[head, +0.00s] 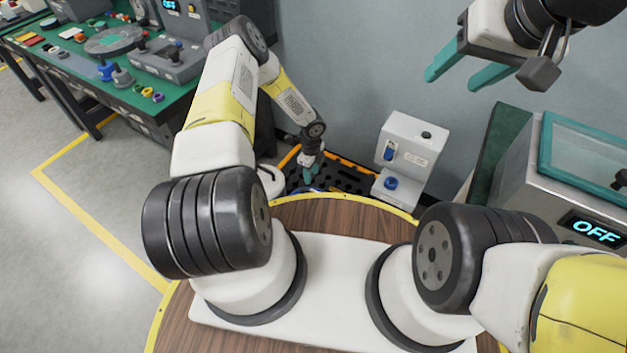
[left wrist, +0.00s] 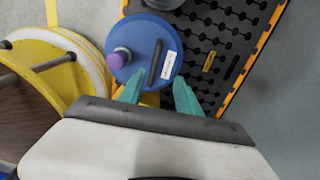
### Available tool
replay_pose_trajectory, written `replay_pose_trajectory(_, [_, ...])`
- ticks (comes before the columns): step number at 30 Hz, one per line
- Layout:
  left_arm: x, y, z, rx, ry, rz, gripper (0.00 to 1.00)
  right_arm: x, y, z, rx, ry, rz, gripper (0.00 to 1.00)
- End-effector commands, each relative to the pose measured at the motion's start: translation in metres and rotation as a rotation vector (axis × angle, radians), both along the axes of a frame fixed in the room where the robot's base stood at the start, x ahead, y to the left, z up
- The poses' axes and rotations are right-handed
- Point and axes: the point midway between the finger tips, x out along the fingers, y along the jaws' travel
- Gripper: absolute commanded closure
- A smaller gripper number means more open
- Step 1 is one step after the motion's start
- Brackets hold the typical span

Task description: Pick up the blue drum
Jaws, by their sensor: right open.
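The blue drum (left wrist: 140,38) shows from above in the left wrist view, with a purple cap, a dark bar and a white label on its round top. In the head view only a bit of blue (head: 306,189) shows low beneath my left gripper (head: 311,166). In the left wrist view the two teal fingers of my left gripper (left wrist: 160,92) are spread apart with nothing between the tips, near the lower edge of the drum's top. I cannot tell the height gap. My right gripper (head: 468,70) is open and empty at the upper right.
A black perforated tray with an orange edge (left wrist: 225,40) lies beside the drum. A white device with blue knobs (head: 407,150) stands by the wall. A green workbench (head: 110,80) is at the left, and a machine reading OFF (head: 560,180) at the right.

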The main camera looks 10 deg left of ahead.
Motion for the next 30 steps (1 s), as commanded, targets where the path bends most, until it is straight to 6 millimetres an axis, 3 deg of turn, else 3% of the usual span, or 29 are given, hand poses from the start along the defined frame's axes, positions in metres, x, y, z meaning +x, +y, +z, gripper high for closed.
replay_pose_trajectory(21, [-0.017,-0.008,-0.088,-0.011,0.008,-0.023,0.6,0.0,0.0,0.0,0.0,0.0,0.0,0.43])
replay_pose_trajectory(30, [-0.016,-0.008,-0.092,-0.009,0.007,-0.024,0.6,0.0,0.0,0.0,0.0,0.0,0.0,0.43])
